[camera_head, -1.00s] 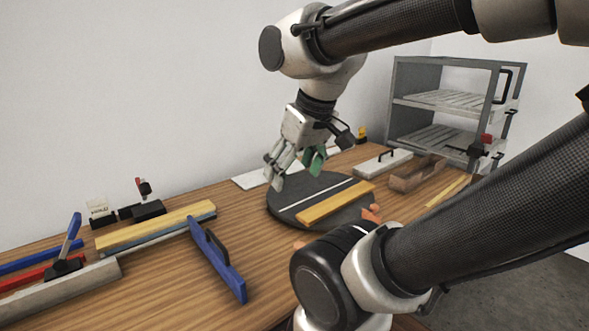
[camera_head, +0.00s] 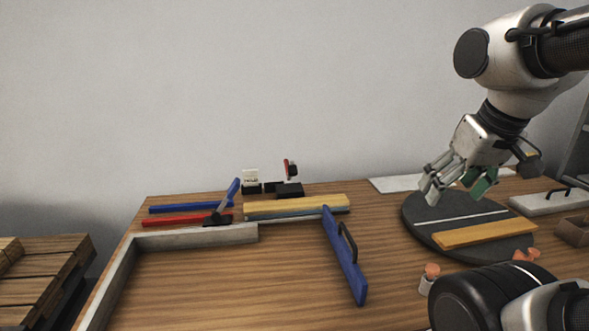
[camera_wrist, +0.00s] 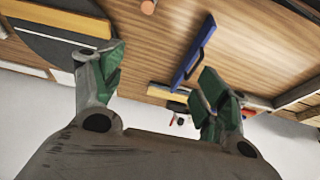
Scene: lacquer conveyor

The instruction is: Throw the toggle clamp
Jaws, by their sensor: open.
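A toggle clamp (camera_head: 217,219) with a black base sits on the grey metal rail at the left of the table. Its blue handle (camera_head: 232,194) stands raised, leaning to the right. My gripper (camera_head: 455,190) is open and empty above the dark round disc, well to the right of the clamp. In the wrist view my open gripper (camera_wrist: 160,75) shows two green-padded fingers wide apart with nothing between them. I cannot make out the clamp clearly there.
A blue bar with a black handle (camera_head: 345,258) lies between the clamp and the disc (camera_head: 420,212). Yellow wood strips (camera_head: 300,204), red (camera_head: 180,220) and blue bars (camera_head: 185,208) lie near the clamp. A small red-topped device (camera_head: 290,185) stands behind. The front left tabletop is clear.

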